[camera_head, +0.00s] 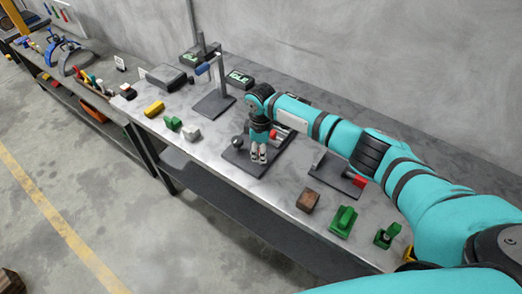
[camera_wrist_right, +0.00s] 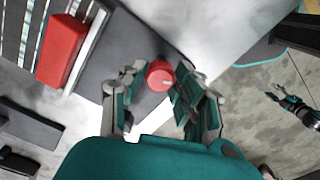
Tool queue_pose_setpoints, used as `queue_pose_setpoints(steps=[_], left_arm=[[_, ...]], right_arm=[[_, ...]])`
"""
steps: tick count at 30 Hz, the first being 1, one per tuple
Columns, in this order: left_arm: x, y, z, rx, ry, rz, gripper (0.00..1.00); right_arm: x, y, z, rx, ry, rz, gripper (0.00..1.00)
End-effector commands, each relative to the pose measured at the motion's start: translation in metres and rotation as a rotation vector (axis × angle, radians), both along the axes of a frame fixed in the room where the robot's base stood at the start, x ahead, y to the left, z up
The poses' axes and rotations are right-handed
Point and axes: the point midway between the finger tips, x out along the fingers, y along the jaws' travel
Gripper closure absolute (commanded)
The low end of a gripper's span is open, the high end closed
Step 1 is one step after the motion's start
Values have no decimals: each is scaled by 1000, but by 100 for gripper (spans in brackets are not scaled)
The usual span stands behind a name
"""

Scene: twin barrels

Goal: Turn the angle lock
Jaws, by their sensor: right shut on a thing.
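A fixture with a dark base plate (camera_head: 236,158) stands on the bench in the head view. It is likely the angle lock, but my arm hides part of it. My right gripper (camera_head: 258,160) points down over this plate. In the right wrist view, my right gripper (camera_wrist_right: 158,88) is shut on a round red knob (camera_wrist_right: 159,75), which shows between its two fingers. A red block (camera_wrist_right: 62,48) beside a white bar lies left of the knob. My left gripper (camera_wrist_right: 285,98) shows small at the right of that view, away from the fixture; its jaw state is unclear.
A stand with an upright post (camera_head: 213,104) is left of the fixture. A plate with a red part (camera_head: 359,181) is to its right. A brown block (camera_head: 308,200) and green pieces (camera_head: 343,221) lie near the front edge. Open floor (camera_head: 75,170) is at left.

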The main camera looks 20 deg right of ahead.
Motion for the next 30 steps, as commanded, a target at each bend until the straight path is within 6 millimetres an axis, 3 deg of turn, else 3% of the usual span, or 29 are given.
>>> queue_pose_setpoints(steps=[30], left_arm=[[0, 0, -7, 0, 0, 1, 60]], right_arm=[[1, 0, 0, 2, -2, 898, 100]])
